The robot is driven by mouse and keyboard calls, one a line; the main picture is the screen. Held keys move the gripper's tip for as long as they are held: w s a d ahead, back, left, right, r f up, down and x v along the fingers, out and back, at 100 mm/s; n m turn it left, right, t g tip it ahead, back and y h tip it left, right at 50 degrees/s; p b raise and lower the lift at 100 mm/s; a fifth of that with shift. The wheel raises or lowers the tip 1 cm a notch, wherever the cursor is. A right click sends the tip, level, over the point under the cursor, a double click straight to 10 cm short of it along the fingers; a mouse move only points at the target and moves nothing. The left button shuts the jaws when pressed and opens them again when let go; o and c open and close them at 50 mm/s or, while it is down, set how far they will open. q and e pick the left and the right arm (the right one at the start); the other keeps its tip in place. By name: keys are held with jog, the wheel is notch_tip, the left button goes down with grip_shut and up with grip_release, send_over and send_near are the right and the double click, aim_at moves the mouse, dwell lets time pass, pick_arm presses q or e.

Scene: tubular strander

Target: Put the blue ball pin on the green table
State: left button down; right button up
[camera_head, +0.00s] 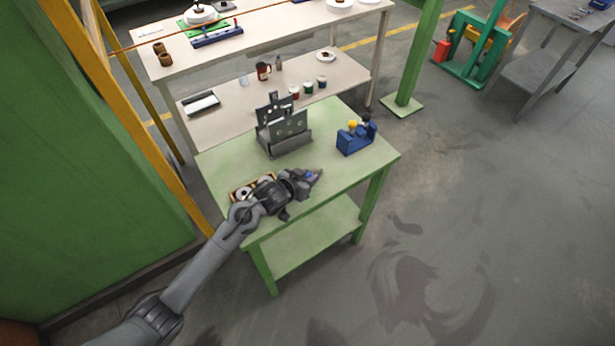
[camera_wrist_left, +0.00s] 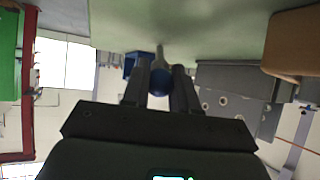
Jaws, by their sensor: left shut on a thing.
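The green table (camera_head: 345,177) stands in the middle of the head view. My left gripper (camera_head: 315,175) is low over its front part. It is shut on the blue ball pin (camera_head: 309,174), of which only a little blue shows there. In the left wrist view, the blue ball (camera_wrist_left: 160,82) sits between the fingers, with a pale shaft toward the green tabletop (camera_wrist_left: 220,25). I cannot tell whether the pin touches the table. My right gripper is not in view.
A blue holder (camera_head: 356,139) with a yellow and a dark ball pin stands at the right. A grey perforated metal bracket (camera_head: 285,127) stands behind the gripper. A brown tray (camera_head: 240,190) lies left of it. The right front of the tabletop is clear.

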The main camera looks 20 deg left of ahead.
pick_arm(q)
jog(key=c, duration=0.9)
grip_release()
jog(key=shift+f, duration=0.1)
jog(key=shift+r, duration=0.2)
jog(key=shift+s+r, duration=0.15)
jog(key=shift+s, duration=0.1)
jog(key=p+v, duration=0.3)
jog(key=v, duration=0.8)
jog(key=s+f+g, duration=0.1)
jog(key=s+g, duration=0.1)
jog(key=s, duration=0.7)
jog(key=s+d+f+g+y, duration=0.1)
jog(key=s+g, duration=0.2)
jog(key=s, duration=0.6)
jog(key=s+f+g, duration=0.1)
jog(key=s+g, duration=0.1)
jog(key=s, duration=0.7)
jog(key=shift+s+d+f+g+y, duration=0.15)
jog(key=shift+d+f+g+y, duration=0.25)
jog(key=shift+r, duration=0.1)
